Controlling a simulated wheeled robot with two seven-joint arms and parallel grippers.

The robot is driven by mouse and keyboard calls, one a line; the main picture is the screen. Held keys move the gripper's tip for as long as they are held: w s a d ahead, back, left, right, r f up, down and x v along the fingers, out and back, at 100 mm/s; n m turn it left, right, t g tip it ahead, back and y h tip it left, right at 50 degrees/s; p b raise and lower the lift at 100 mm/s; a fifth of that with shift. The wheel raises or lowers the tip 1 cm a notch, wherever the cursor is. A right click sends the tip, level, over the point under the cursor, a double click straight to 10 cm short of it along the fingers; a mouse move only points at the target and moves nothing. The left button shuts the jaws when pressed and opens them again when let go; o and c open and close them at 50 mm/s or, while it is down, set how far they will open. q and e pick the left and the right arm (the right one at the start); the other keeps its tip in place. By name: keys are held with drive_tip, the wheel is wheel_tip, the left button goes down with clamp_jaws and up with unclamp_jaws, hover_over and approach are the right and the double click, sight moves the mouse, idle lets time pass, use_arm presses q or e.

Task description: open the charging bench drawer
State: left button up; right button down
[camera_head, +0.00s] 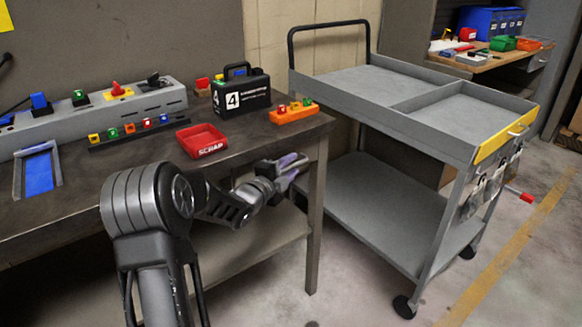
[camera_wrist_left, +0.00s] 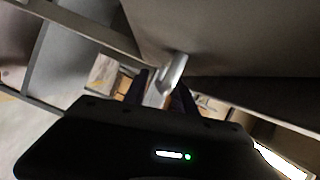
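The charging bench (camera_head: 85,205) is a dark table at the left in the head view. My left gripper (camera_head: 290,170) is at its front right, just below the top's edge. The drawer front is not clear in the head view, where my left arm covers part of the bench front. In the left wrist view a silver bar handle (camera_wrist_left: 174,72) stands out from a grey-brown panel (camera_wrist_left: 210,35). The two dark fingers of the left gripper (camera_wrist_left: 162,92) are spread on either side of the handle's near end. I cannot tell whether they touch it. My right gripper is not in view.
A red scrap tray (camera_head: 201,140), a black case (camera_head: 241,95) and an orange block (camera_head: 294,114) stand on the bench near its right end. A grey cart (camera_head: 385,115) with a yellow front strip stands close at the right. Floor is free in front.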

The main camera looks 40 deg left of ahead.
use_arm(q)
drive_tip(key=shift+w, duration=0.2)
drive_tip(key=shift+c, duration=0.2)
clamp_jaws()
idle(1.2)
